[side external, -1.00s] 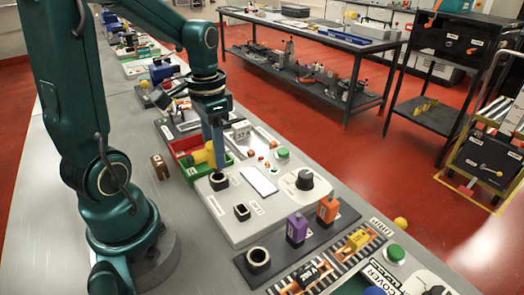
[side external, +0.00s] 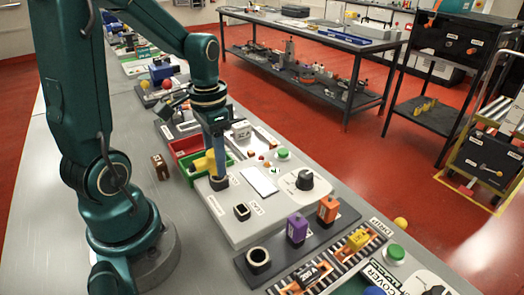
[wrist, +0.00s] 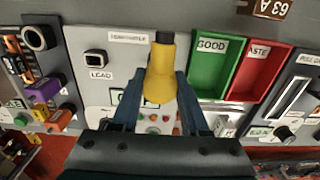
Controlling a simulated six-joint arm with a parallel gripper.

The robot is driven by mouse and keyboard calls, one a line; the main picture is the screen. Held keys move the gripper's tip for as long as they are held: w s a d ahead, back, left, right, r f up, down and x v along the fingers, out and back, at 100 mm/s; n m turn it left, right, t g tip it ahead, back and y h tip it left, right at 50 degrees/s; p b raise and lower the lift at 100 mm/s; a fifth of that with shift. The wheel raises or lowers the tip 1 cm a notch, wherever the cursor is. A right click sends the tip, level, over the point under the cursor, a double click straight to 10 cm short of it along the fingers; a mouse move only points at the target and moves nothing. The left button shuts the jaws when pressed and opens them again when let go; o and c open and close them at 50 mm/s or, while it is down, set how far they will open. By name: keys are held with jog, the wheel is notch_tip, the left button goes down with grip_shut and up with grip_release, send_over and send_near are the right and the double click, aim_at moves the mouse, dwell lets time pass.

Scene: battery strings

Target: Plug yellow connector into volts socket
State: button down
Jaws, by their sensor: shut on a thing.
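The yellow connector (wrist: 160,80) is held between the fingers of my gripper (wrist: 158,92). Its dark tip (wrist: 164,38) points to the top of the wrist view, away from my palm. In the side view, the connector (side external: 204,162) and my gripper (side external: 218,165) are low over the left end of the grey console (side external: 228,226). A round black socket (side external: 219,184) lies just below the fingertips, partly covered by them. In the wrist view the connector hides this socket. I cannot tell whether the tip touches it. No volts label is readable.
A square socket marked LOAD (wrist: 95,57) is on the same console. A green GOOD bin (wrist: 228,42) and a red bin (wrist: 269,50) stand close beside the connector. A black knob (side external: 305,180), purple block (side external: 297,227) and orange block (side external: 328,208) stand farther right.

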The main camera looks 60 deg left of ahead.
jog(key=shift+f, duration=0.8)
jog(key=shift+c, duration=1.6)
grip_release()
jog(key=shift+r, duration=2.6)
jog(key=s+d+r+t, duration=0.1)
jog(key=d+r+t, duration=0.1)
jog(key=d, duration=0.3)
jog(key=s+d+r+t, duration=0.2)
jog(key=d+r+t, duration=0.1)
jog(key=d, duration=0.2)
jog(key=shift+s+d+t, duration=0.3)
